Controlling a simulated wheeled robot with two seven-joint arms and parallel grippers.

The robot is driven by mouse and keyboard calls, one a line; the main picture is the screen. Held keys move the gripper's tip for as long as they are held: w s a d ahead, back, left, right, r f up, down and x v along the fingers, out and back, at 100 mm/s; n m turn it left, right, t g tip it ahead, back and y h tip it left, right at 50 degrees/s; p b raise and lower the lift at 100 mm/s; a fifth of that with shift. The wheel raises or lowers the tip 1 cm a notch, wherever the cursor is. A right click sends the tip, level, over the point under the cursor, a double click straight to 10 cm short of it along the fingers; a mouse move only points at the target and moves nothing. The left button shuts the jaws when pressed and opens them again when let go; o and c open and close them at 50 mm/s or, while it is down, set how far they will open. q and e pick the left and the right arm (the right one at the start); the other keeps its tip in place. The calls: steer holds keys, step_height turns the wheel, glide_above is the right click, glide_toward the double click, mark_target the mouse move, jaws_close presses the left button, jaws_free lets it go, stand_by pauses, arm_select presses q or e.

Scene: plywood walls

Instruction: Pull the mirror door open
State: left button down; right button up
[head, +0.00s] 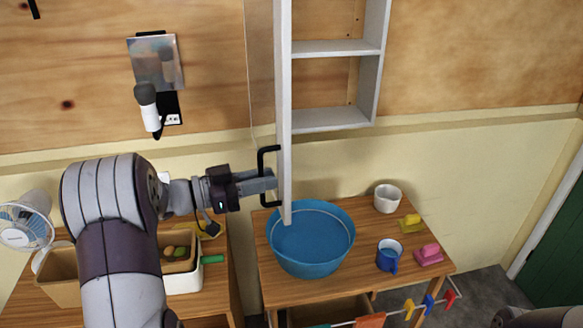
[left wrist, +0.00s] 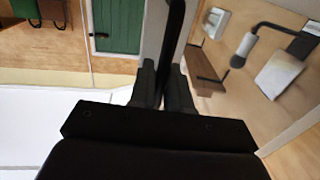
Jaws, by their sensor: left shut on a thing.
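The mirror door (head: 284,110) stands swung out from the white wall cabinet (head: 335,47) and shows nearly edge-on in the head view. The cabinet's shelves are exposed to its right. A black bar handle (head: 262,165) is on the door's left face, near its lower end. My left gripper (head: 268,182) reaches in from the left and is shut on the handle. In the left wrist view the handle (left wrist: 176,30) runs up from between the fingers of my left gripper (left wrist: 164,88). My right gripper is not in view.
Below the door, a blue basin (head: 312,245) sits on a wooden table (head: 280,291) with a white cup (head: 387,198), a blue mug (head: 389,256) and sponges. A fan (head: 27,226) stands at left. A white-handled black-headed fixture (head: 148,108) is on the wall.

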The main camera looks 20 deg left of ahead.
arm_select(q)
steer(key=shift+s+a+r+m+g+h, duration=0.1)
steer(key=shift+s+a+m+g+h, duration=0.2)
steer(key=shift+a, duration=0.45)
steer(key=shift+s+a+r+m+g+h, duration=0.1)
steer(key=shift+s+a+m+g+h, duration=0.2)
steer(key=shift+a, duration=0.45)
steer(key=c, duration=1.2)
jaws_free()
steer(key=shift+c, duration=0.2)
steer(key=shift+f, duration=0.1)
steer(key=b+v, duration=0.3)
steer(key=v, duration=0.9)
steer(key=shift+s+a+b, duration=0.2)
steer(key=shift+a+b, duration=0.05)
steer(key=shift+b, duration=0.05)
